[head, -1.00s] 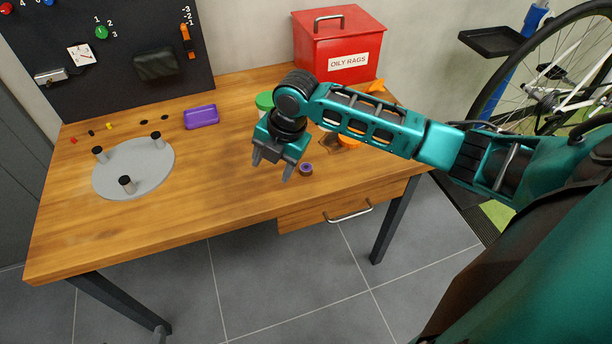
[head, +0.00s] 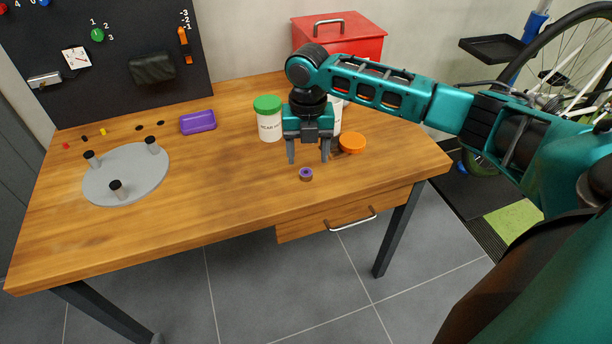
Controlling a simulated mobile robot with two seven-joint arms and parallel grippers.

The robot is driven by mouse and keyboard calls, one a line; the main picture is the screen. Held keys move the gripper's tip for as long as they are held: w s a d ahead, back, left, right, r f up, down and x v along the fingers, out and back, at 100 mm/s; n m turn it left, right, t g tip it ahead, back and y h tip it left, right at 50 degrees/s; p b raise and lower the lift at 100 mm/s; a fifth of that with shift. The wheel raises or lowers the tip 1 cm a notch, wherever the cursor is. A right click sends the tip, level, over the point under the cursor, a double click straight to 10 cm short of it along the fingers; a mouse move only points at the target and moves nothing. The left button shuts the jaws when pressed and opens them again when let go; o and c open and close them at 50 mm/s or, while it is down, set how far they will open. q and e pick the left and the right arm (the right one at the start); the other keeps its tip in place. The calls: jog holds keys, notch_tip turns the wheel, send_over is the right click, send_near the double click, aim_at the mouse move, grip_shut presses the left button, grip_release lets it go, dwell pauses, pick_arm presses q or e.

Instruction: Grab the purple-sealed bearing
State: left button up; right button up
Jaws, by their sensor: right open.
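The purple-sealed bearing (head: 306,174) is a small dark ring with a purple top. It lies on the wooden table (head: 220,190) near the front edge, right of the middle. My right gripper (head: 308,161) points down, its two fingers open and empty. In the head view its fingertips appear just above and behind the bearing, apart from it; the exact height is hard to tell. My left gripper is not in view.
A green-lidded white jar (head: 269,120) stands left of my right gripper. Another white container (head: 335,118) is partly hidden behind it. An orange round object (head: 352,143) lies to the right. A purple tray (head: 198,122) and a grey disc with posts (head: 128,178) are left.

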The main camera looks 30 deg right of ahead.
aim_at(306, 174)
notch_tip(306, 174, down, 5)
jog(key=shift+w+a+f+b, duration=0.1)
jog(key=shift+b, duration=0.65)
jog(key=shift+c, duration=0.2)
jog(key=c, duration=1.1)
